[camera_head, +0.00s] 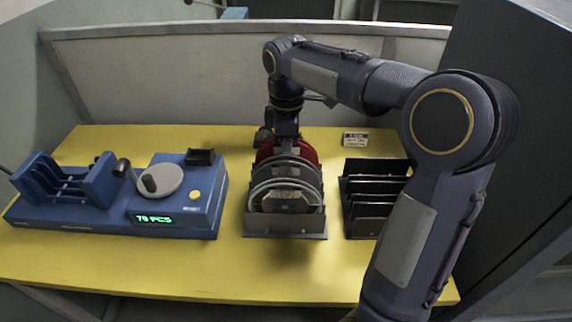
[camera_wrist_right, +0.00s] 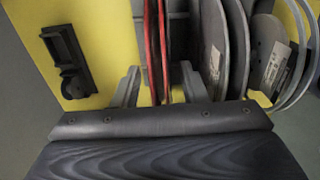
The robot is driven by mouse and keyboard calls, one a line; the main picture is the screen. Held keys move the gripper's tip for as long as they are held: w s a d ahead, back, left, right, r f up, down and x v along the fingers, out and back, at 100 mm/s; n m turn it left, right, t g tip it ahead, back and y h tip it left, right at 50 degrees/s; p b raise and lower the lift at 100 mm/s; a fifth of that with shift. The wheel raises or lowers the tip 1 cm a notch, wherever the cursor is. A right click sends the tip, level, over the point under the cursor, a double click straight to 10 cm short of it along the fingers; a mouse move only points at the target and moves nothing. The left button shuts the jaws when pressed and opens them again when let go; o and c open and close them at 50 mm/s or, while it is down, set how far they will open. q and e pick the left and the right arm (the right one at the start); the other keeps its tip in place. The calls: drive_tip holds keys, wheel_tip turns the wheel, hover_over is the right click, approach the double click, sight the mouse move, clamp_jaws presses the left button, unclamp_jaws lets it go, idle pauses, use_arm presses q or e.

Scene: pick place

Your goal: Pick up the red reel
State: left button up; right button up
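The red reel (camera_head: 307,151) stands upright at the back of a dark grey rack (camera_head: 284,225), behind several grey reels. My right gripper (camera_head: 275,137) is at the back of the rack, over the red reel; its fingertips are largely hidden in the head view. In the right wrist view, the red reel (camera_wrist_right: 151,45) shows edge-on between the two fingers of my right gripper (camera_wrist_right: 158,82). The fingers are apart, one on each side of the reel, with a visible gap on the left. My left gripper is not in view.
Grey reels (camera_wrist_right: 228,45) stand close beside the red one. A blue counting machine (camera_head: 130,215) is on the yellow table (camera_head: 180,268) at left. A dark slotted rack (camera_head: 372,205) stands at right, with a small sign (camera_head: 355,139) behind it. The table front is clear.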

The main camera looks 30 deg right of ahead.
drive_tip(key=shift+f, duration=0.3)
clamp_jaws()
